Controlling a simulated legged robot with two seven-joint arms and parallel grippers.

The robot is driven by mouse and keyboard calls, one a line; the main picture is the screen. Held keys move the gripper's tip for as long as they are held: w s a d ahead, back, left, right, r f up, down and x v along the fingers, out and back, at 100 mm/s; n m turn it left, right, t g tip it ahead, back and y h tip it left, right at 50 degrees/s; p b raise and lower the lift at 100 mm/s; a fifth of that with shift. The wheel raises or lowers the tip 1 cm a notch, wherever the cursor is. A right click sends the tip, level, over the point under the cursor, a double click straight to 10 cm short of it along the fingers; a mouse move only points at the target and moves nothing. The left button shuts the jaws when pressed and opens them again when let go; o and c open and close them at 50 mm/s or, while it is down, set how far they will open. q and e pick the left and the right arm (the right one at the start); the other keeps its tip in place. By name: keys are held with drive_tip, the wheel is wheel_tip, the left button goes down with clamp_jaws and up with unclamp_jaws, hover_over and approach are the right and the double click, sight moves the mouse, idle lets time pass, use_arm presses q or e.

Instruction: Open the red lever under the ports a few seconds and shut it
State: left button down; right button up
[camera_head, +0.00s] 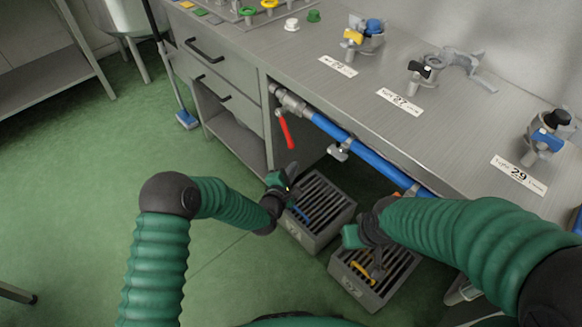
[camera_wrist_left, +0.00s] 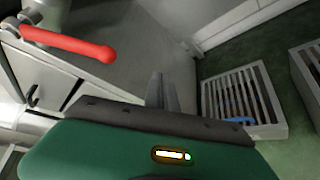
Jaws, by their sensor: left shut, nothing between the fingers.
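The red lever (camera_head: 286,130) hangs down from a metal valve at the left end of the blue pipe (camera_head: 345,140), under the counter's front edge. In the left wrist view the red lever (camera_wrist_left: 68,43) lies at the upper left. My left gripper (camera_head: 289,176) is below the lever and apart from it. Its fingers (camera_wrist_left: 161,92) are shut and empty in the left wrist view. My right gripper (camera_head: 373,262) is low, over the right-hand grated box; its fingertips are too small to tell open from shut.
A steel counter (camera_head: 300,60) carries ports with numbered labels, such as 27 (camera_head: 406,102) and 29 (camera_head: 518,174). Two grated boxes (camera_head: 340,222) (camera_head: 398,292) stand on the floor below. Drawers (camera_head: 215,75) are left of the lever.

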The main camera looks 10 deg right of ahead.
use_arm(q)
drive_tip(key=s+d+r+p, duration=0.1)
drive_tip(key=s+r+n+g+p, duration=0.1)
drive_tip(key=p, duration=0.1)
drive_tip(key=shift+s+d, duration=0.25)
drive_tip(key=shift+d, duration=0.15)
idle(0.5)
idle(1.0)
